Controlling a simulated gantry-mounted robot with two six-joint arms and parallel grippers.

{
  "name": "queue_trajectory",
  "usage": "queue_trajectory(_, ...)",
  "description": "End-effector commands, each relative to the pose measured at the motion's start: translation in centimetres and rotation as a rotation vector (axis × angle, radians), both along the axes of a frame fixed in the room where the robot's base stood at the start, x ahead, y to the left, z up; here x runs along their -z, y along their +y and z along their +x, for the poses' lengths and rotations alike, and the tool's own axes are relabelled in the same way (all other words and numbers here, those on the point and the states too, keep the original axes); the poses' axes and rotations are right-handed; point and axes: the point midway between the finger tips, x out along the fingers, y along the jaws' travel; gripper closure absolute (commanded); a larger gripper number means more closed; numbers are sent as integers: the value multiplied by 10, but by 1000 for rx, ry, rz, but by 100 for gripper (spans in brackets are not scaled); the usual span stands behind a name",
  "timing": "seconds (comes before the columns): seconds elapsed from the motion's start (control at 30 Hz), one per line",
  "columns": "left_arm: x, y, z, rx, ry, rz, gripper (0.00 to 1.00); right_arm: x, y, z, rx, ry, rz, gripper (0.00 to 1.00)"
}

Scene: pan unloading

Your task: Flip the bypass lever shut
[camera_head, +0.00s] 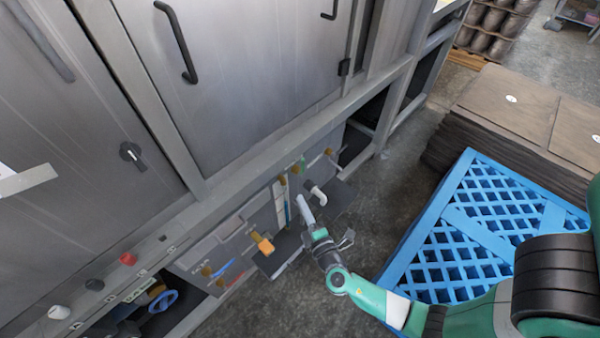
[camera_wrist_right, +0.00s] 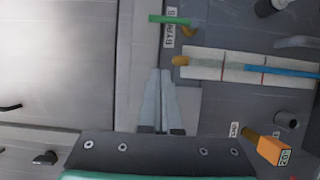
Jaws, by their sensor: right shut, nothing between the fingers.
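The bypass lever (camera_wrist_right: 172,19) is a green handle on a brass fitting, beside a white label that partly reads BYPASS in the right wrist view. In the head view it is a small green bar (camera_head: 299,164) high on the grey valve panel. My right gripper (camera_wrist_right: 161,72) is shut and empty, its fingertips pointing toward the panel below the label. They look apart from the lever, though depth is hard to tell. In the head view the right gripper (camera_head: 303,202) is in front of the panel. My left gripper is not in view.
A sight gauge (camera_wrist_right: 222,62) with blue fluid lies right of the fingertips in the wrist view. An orange handle (camera_head: 263,243) and a blue lever (camera_head: 222,268) sit lower on the panel. A white-ended pipe (camera_head: 316,193) juts out nearby. A blue pallet (camera_head: 470,225) stands right.

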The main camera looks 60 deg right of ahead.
Motion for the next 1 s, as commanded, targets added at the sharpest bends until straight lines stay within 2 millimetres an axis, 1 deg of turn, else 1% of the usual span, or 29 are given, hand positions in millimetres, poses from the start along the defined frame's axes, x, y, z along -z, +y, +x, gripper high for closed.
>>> queue_trajectory(0.17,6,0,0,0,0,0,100,1,-16,16,5,-4,-1,100)
queue_trajectory(0.53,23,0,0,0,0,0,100,1,-70,74,4,-4,-1,100)
queue_trajectory(0.6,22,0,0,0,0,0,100,1,-82,64,7,-1,-1,100)
queue_trajectory(0.73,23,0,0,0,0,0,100,0,-95,56,4,-1,0,100)
queue_trajectory(0.83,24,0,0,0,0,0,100,0,-100,53,2,-1,-1,100)
queue_trajectory(1.0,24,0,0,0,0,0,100,0,-101,52,0,-1,-1,100)
